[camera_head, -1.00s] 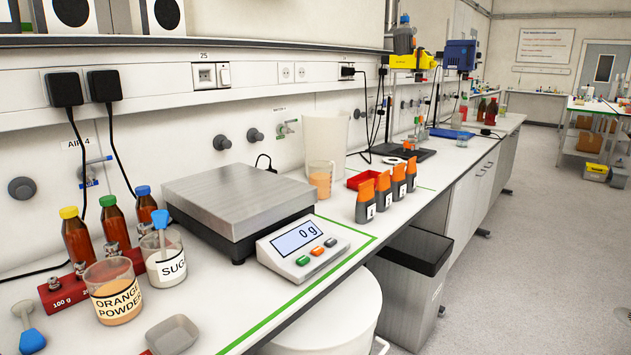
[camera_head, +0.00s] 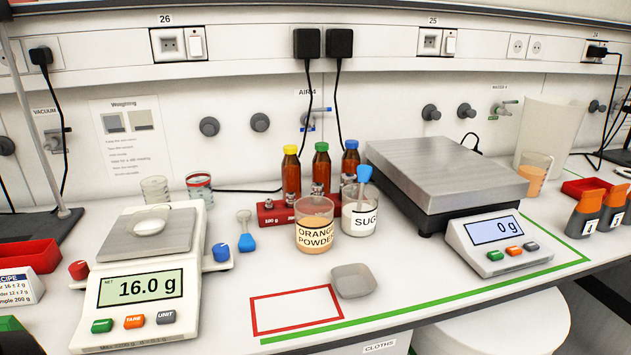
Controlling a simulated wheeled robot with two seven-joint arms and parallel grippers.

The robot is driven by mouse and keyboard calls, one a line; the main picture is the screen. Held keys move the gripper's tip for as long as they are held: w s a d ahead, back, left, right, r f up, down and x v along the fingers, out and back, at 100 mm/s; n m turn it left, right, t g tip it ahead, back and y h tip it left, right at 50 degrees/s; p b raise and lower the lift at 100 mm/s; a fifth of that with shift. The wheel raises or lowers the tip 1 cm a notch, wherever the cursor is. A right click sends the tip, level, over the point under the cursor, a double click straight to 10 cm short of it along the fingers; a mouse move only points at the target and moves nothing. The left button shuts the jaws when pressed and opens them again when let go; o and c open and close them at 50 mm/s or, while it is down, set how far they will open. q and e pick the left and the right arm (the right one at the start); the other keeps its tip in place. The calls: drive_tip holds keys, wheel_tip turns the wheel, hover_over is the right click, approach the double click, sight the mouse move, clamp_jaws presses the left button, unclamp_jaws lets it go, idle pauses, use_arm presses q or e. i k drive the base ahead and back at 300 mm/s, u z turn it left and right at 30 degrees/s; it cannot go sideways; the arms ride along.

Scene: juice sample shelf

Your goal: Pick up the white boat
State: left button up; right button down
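A small white round dish (camera_head: 149,226), which looks like the white boat, sits on the pan of the small balance (camera_head: 190,257) at the left. The balance display reads 16.0 g. I cannot make out what the dish holds. A grey square weighing boat (camera_head: 353,281) lies on the bench right of the red rectangle outline (camera_head: 256,316), near the front edge. Neither of my grippers is in view.
The orange powder beaker (camera_head: 314,233) and sugar beaker (camera_head: 357,219) stand mid-bench before several brown bottles and a red weight block (camera_head: 268,214). A large scale (camera_head: 450,178) stands right. The red outline's inside is clear.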

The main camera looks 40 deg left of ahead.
sight(151, 222)
drive_tip(key=u, duration=5.05)
drive_tip(key=k, duration=0.75)
drive_tip(key=z, duration=1.3)
